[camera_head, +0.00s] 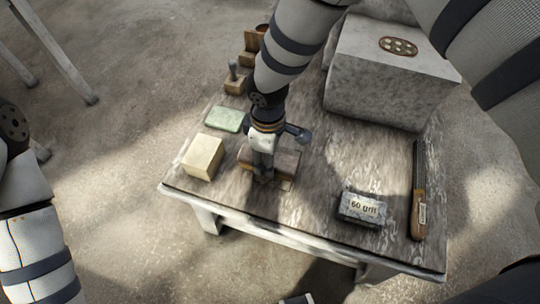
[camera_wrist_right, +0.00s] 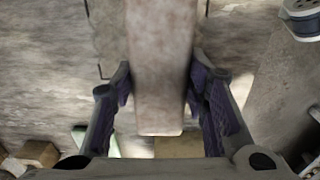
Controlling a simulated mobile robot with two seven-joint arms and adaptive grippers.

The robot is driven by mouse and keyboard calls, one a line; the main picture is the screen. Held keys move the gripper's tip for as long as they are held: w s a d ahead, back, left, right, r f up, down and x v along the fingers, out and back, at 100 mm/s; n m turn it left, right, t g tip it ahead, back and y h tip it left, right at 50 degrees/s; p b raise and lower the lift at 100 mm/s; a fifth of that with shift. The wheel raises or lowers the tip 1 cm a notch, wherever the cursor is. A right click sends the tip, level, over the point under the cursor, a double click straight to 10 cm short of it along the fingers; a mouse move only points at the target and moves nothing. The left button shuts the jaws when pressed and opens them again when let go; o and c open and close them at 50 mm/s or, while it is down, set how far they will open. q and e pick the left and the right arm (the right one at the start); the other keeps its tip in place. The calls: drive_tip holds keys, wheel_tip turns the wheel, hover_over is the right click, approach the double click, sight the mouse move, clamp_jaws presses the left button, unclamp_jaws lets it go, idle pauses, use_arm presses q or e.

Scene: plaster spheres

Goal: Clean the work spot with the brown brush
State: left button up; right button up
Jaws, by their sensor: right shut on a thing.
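The brown brush (camera_head: 287,160) is a block-like shape near the front middle of the table. My right gripper (camera_head: 262,170) comes down on it from above and is shut on it. In the right wrist view the brush (camera_wrist_right: 160,75) is a long pale-brown block between the two fingers (camera_wrist_right: 160,95). Its bristles are hidden, and I cannot tell whether it touches the tabletop. A thin dark line on the surface beside it in the wrist view may edge the work spot; most of that area is covered. My left arm shows at the left, but its gripper is out of view.
The worn table (camera_head: 310,215) holds a yellowish block (camera_head: 203,157) and a green pad (camera_head: 225,119) left of the brush. A "60 grit" block (camera_head: 362,208) and a wooden-handled tool (camera_head: 419,195) lie right. A large grey block (camera_head: 385,75) stands at the back.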

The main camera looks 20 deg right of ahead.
sight(280, 152)
drive_tip(key=shift+s+d+r+p, duration=0.25)
drive_tip(key=shift+d+r+p, duration=0.1)
drive_tip(key=shift+d+r, duration=0.15)
drive_tip(key=shift+s+d+r+p, duration=0.2)
drive_tip(key=shift+d+r+p, duration=0.15)
drive_tip(key=shift+r, duration=0.1)
use_arm(q)
drive_tip(key=shift+w+r+t, duration=0.3)
drive_tip(key=shift+w+r, duration=0.4)
use_arm(e)
drive_tip(key=shift+s+f, duration=0.15)
drive_tip(key=shift+f, duration=0.15)
drive_tip(key=shift+w+d+f+b, duration=0.25)
drive_tip(key=shift+w+d+b, duration=0.05)
drive_tip(key=shift+w+b, duration=0.1)
drive_tip(key=shift+w+d+f, duration=0.2)
drive_tip(key=shift+w+d, duration=0.1)
drive_tip(key=shift+w, duration=0.1)
drive_tip(key=shift+w+d, duration=0.15)
drive_tip(key=shift+w, duration=0.05)
use_arm(q)
drive_tip(key=shift+s+f, duration=0.55)
use_arm(e)
drive_tip(key=shift+r, duration=0.2)
use_arm(q)
drive_tip(key=shift+s+f+b, duration=0.2)
drive_tip(key=shift+b, duration=0.15)
use_arm(e)
drive_tip(key=shift+f, duration=0.55)
